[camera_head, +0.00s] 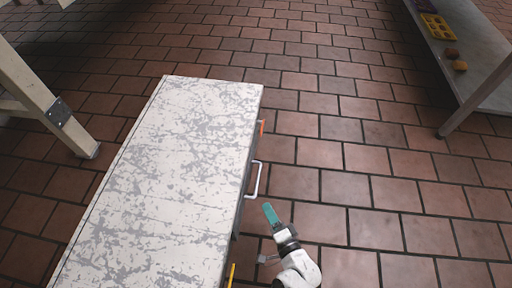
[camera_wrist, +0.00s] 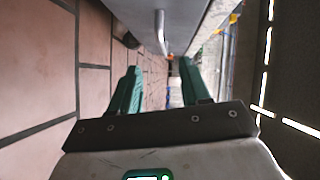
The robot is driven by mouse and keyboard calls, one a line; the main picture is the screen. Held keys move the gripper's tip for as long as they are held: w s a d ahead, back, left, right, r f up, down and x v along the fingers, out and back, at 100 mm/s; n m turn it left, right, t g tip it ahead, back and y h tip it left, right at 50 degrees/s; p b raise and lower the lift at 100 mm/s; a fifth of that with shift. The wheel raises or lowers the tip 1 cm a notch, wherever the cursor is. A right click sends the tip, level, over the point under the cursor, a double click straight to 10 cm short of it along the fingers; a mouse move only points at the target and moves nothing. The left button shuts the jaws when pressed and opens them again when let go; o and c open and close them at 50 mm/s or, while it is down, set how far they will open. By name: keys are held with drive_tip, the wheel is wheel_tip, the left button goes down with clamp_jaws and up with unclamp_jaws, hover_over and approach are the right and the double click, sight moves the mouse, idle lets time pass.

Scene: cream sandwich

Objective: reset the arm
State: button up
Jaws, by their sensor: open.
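My gripper (camera_head: 271,213) hangs over the floor just right of the cabinet's handle side, a little nearer than the white handle (camera_head: 254,180). Its teal fingers are apart in the wrist view (camera_wrist: 160,80), with nothing held between them. The cabinet (camera_head: 165,165) has a long top with peeling white and grey paint. In the wrist view a pale handle (camera_wrist: 160,30) shows ahead of the fingers, apart from them.
An orange handle (camera_head: 261,127) and a yellow handle (camera_head: 231,274) are on the same cabinet side. A grey table (camera_head: 465,50) at upper right bears a yellow tray (camera_head: 437,27) and small brown items. A wooden leg (camera_head: 45,105) stands at left. Tiled floor right of the cabinet is clear.

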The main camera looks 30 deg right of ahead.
drive_tip(key=w+a+r+n+g+y, duration=0.2)
drive_tip(key=a+r+n+g+y, duration=0.15)
drive_tip(key=n, duration=0.35)
drive_tip(key=s+d+r+n+g+h+p, duration=0.1)
drive_tip(key=s+d+r+n+g+h, duration=0.1)
drive_tip(key=s+d+r+n+g, duration=0.55)
drive_tip(key=s+d+r+n+g+h+p, duration=0.15)
drive_tip(key=s+d+r+g, duration=0.4)
drive_tip(key=s, duration=0.55)
wheel_tip(320, 180, up, 38)
drive_tip(key=p, duration=3.7)
drive_tip(key=shift+f+t, duration=0.25)
drive_tip(key=shift+t, duration=0.1)
drive_tip(key=shift+s+a, duration=0.1)
drive_tip(key=shift+s, duration=0.05)
